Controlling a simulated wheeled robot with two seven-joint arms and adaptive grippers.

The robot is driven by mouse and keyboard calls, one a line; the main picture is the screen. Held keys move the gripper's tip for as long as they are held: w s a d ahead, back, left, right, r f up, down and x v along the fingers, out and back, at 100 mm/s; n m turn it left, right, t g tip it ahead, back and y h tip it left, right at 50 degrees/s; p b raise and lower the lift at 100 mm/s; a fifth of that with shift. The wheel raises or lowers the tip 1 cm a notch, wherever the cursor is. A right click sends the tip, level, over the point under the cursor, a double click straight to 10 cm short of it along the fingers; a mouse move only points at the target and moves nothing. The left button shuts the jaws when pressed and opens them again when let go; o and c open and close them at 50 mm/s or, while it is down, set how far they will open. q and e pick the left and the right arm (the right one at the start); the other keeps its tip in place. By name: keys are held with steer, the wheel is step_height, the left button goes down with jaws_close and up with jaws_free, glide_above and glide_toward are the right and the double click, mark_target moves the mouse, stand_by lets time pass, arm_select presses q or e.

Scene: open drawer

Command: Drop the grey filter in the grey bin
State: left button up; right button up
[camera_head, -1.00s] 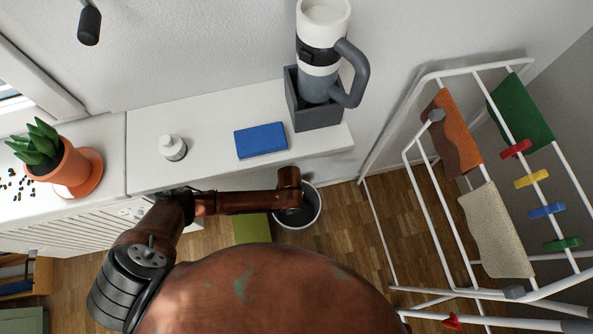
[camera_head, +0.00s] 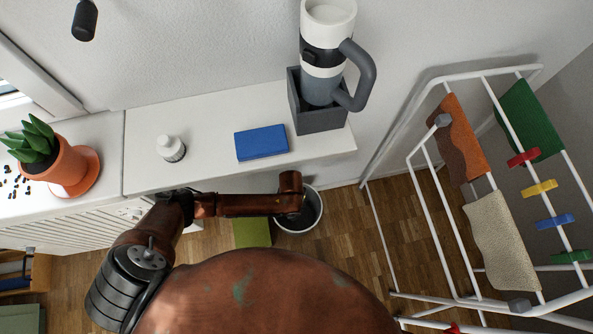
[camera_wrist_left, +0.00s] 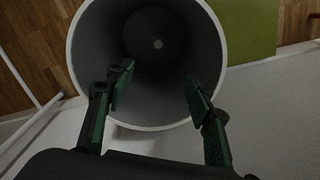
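The grey bin (camera_head: 317,201) stands on the wooden floor below the shelf's front edge, with a pale rim. In the left wrist view the bin (camera_wrist_left: 88,50) is seen from above, its mouth facing the camera. A dark round shape (camera_wrist_left: 156,32) with a small pale dot shows deep inside; I cannot tell whether it is the grey filter or the bin's bottom. My left gripper (camera_wrist_left: 161,84) is open, its two fingers apart over the bin mouth with nothing between them. In the head view its fingers are mostly hidden. My right gripper is not in view.
The white shelf (camera_head: 215,125) holds a blue box (camera_head: 262,142), a small white bottle (camera_head: 170,148) and a vacuum (camera_head: 325,60) in a dark holder. A potted plant (camera_head: 60,165) stands left. A drying rack (camera_head: 430,200) stands right of the bin. A green mat (camera_head: 251,233) lies beside the bin.

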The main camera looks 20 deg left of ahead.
arm_select(q)
steer(key=shift+o, duration=0.5)
step_height(320, 180, up, 12)
stand_by(0.3)
stand_by(0.3)
